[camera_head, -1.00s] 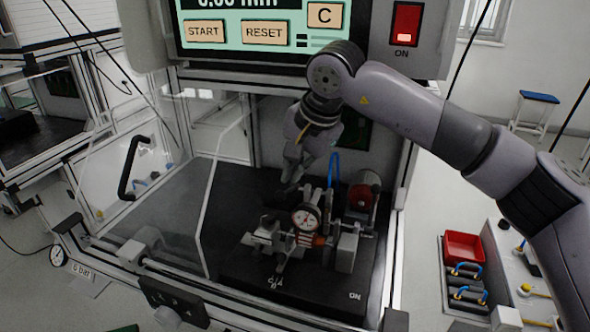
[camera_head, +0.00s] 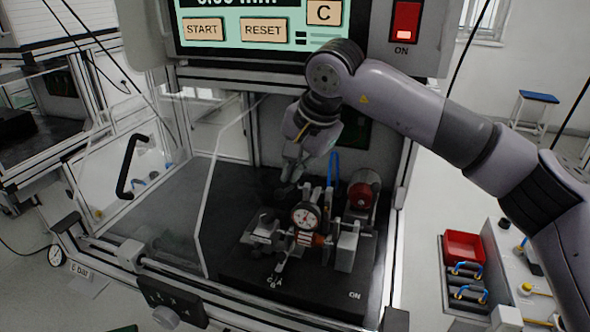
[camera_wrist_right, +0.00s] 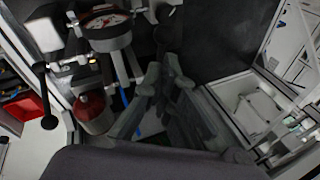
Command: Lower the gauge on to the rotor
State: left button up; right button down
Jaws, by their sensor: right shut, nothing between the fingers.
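The gauge (camera_head: 306,216), a round white dial with a dark rim and red marks, stands upright on the test fixture in the machine. It also shows in the right wrist view (camera_wrist_right: 106,22). The rotor (camera_head: 317,240), a copper-coloured part, lies just below the dial, partly hidden by fixture parts. Whether the gauge touches it I cannot tell. My right gripper (camera_head: 287,186) hangs behind and left of the gauge, apart from the dial, shut and empty. In the right wrist view its fingers (camera_wrist_right: 161,76) are close together. My left gripper is out of view.
A red cylindrical part (camera_head: 360,193) and a blue hose (camera_head: 333,168) stand beside the fixture. A clear door with a black handle (camera_head: 132,167) is at left. The screen (camera_head: 255,22) hangs above. A red bin (camera_head: 464,247) is outside right. The dark floor left of the fixture is clear.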

jog(key=v, duration=1.2)
